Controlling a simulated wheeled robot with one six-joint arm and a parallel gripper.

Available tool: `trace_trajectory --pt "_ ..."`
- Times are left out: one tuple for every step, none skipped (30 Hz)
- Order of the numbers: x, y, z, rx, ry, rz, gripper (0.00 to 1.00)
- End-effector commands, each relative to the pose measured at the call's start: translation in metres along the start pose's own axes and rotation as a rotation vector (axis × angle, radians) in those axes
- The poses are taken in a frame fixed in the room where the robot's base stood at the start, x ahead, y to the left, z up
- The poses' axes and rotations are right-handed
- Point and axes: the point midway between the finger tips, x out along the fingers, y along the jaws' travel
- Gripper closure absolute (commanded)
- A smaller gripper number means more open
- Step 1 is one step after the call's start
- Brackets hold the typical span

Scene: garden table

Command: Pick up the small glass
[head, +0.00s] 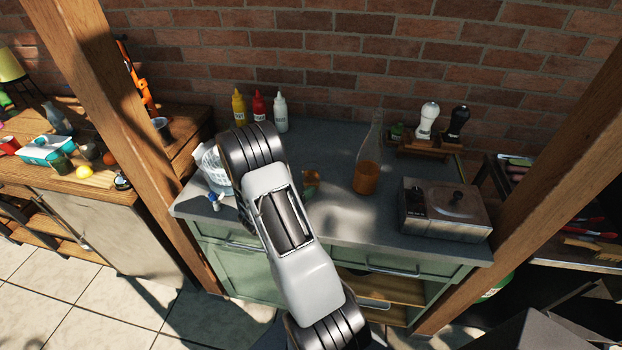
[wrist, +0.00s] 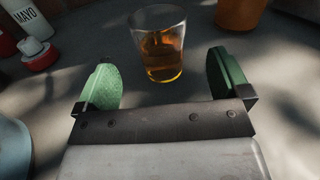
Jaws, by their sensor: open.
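The small glass (wrist: 160,45) stands upright on the grey counter with amber liquid in it. In the wrist view it is just beyond my gripper (wrist: 164,82), centred between the two green finger pads. The pads are wide apart with nothing between them, and the glass appears a little ahead of their tips. In the head view the glass (head: 311,178) is small and partly hidden beside my arm.
A bottle with orange liquid (head: 367,172) stands to the right of the glass. Sauce bottles (head: 259,105) stand at the back. A metal appliance (head: 445,208) sits at the right, and a glass jar (head: 212,170) at the left. The counter front (head: 345,222) is clear.

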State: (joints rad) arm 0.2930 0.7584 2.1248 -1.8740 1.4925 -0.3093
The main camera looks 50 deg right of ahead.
Motion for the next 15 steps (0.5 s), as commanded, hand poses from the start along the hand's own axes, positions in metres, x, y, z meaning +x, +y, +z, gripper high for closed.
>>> trace_trajectory --pt "0.006 -0.001 0.003 0.001 -0.001 -0.003 0.05" --pt "0.009 -0.001 0.003 0.002 0.000 -0.003 0.05" --pt "0.012 -0.001 0.003 0.002 0.000 -0.003 0.05" --pt "0.013 -0.001 0.002 0.002 0.000 -0.002 0.05" --pt "0.014 0.000 0.002 0.002 0.000 -0.001 0.05" --pt "0.015 0.000 0.002 0.001 0.000 0.000 0.05" --pt "0.016 0.000 0.002 0.001 0.000 0.000 0.05" --pt "0.018 0.000 0.002 0.001 0.000 0.000 0.05" --pt "0.021 -0.001 0.002 0.001 0.001 -0.001 0.05" --pt "0.025 -0.001 0.002 0.001 0.001 -0.003 0.05" --pt "0.029 -0.001 0.003 0.001 0.002 -0.004 0.05" --pt "0.035 -0.001 0.003 0.001 0.001 -0.003 0.05" --pt "0.039 -0.001 0.003 0.001 0.001 -0.005 0.05" --pt "0.043 -0.001 0.003 0.001 0.001 -0.004 0.05" --pt "0.048 -0.001 0.003 0.001 0.000 -0.004 0.05"
